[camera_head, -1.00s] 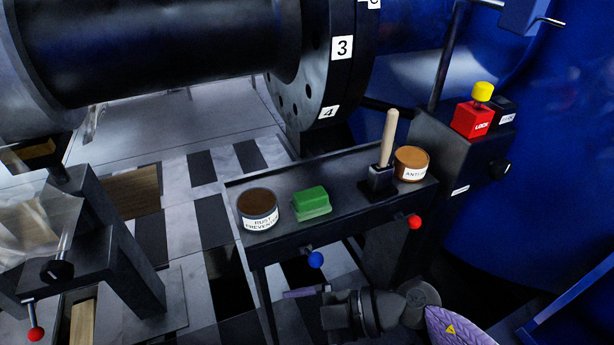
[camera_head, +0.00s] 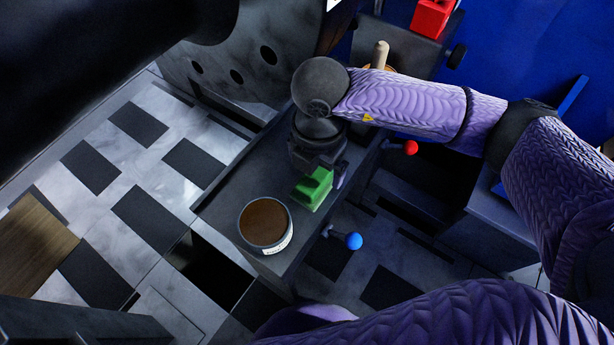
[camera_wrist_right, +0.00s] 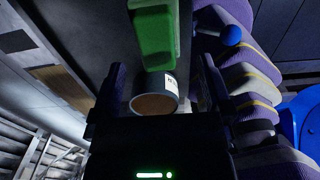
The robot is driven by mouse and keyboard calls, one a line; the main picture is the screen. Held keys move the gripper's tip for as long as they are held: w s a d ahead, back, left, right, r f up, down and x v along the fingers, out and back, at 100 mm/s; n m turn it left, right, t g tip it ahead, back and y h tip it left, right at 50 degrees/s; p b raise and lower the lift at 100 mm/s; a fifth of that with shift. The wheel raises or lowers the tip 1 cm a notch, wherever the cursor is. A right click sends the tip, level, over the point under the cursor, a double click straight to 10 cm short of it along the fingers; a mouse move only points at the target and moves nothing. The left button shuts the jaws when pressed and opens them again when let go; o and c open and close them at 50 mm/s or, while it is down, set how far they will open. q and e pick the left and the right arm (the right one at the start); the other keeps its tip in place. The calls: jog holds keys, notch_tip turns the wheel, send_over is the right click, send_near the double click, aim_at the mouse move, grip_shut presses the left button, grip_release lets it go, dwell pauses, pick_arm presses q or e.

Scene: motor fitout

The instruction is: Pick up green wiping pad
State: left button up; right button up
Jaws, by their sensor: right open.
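The green wiping pad (camera_head: 313,189) sits on the dark narrow shelf (camera_head: 225,198), beside an open tin of brown paste (camera_head: 265,225). My right gripper (camera_head: 322,168) is right at the pad, on its far side, with its fingers partly hidden by the pad and the wrist. In the right wrist view the jaws (camera_wrist_right: 158,80) are open, and the green pad (camera_wrist_right: 153,38) shows at the top between and beyond the fingertips. I cannot tell whether the fingers touch it. My left gripper is not in view.
The tin (camera_wrist_right: 154,95) also shows between the fingers in the wrist view. A wooden handle (camera_head: 379,55) stands behind my right arm. A blue knob (camera_head: 353,241) and a red knob (camera_head: 410,147) stick out from the shelf's front.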

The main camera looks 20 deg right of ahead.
aim_at(314, 178)
notch_tip(314, 178, down, 7)
jog(key=b, duration=0.4)
jog(key=shift+w+r, duration=0.15)
jog(key=shift+a+r, duration=0.1)
jog(key=shift+r, duration=0.15)
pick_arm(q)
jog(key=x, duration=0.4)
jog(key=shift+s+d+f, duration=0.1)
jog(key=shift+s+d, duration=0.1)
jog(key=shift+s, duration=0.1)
pick_arm(e)
jog(key=c, duration=1.1)
